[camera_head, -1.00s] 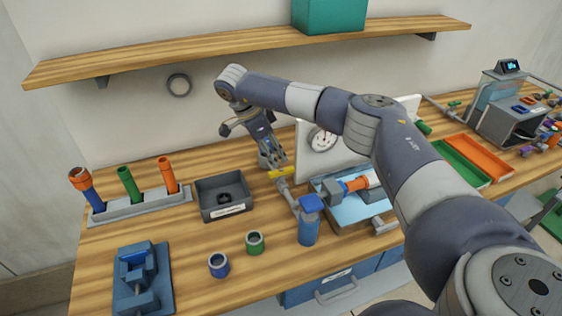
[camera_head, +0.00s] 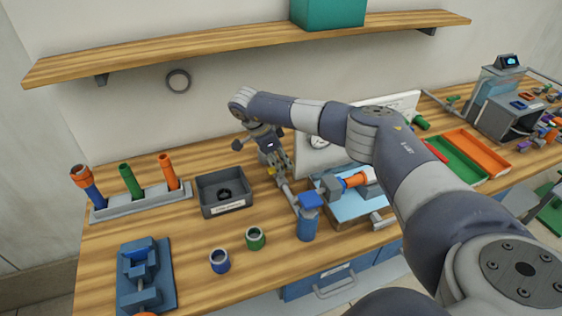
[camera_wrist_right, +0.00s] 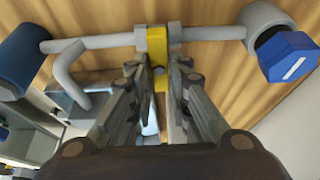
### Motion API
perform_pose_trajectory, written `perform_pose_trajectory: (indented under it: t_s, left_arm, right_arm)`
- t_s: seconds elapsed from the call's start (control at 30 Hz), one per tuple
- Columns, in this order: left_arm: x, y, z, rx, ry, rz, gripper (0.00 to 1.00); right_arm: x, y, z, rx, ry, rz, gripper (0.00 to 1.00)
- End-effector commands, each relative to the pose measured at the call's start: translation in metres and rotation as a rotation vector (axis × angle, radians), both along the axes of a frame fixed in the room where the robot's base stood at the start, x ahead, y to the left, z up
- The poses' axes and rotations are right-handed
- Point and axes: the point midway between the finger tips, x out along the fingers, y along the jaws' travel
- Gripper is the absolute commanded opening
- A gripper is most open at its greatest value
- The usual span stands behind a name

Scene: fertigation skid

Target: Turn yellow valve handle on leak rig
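The yellow valve handle (camera_wrist_right: 158,62) sits on a grey pipe (camera_wrist_right: 105,42) of the leak rig and points across it in the right wrist view. In the head view only a bit of yellow (camera_head: 271,170) shows beside my right gripper (camera_head: 281,172), which hides the rest. My right gripper (camera_wrist_right: 159,72) has a finger on each side of the handle, with a narrow gap between them. Contact with the handle is not clear. The rig also has a blue-capped cylinder (camera_head: 307,222) in front. My left gripper is not in view.
A dark bin (camera_head: 222,205) stands left of the rig. Blue and green rings (camera_head: 255,238) lie in front, near a blue vise (camera_head: 140,275). A pipe rack (camera_head: 135,202) is at left. A white panel with gauge (camera_head: 318,140) stands close behind; a shelf (camera_head: 240,48) hangs above.

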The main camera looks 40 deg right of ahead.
Motion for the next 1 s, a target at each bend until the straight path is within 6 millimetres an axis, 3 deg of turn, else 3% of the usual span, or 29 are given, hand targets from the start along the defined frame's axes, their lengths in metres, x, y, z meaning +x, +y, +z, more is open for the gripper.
perform_pose_trajectory:
  t_s: [0.47,1.0]
  left_arm:
    - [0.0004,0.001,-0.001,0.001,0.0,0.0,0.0]
    - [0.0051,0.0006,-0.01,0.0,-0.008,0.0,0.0]
  right_arm:
    - [0.0003,0.0001,0.0009,0.0,-0.002,0.103,0.0]
    - [0.0004,-0.0005,0.0007,-0.001,-0.005,0.576,0.0]
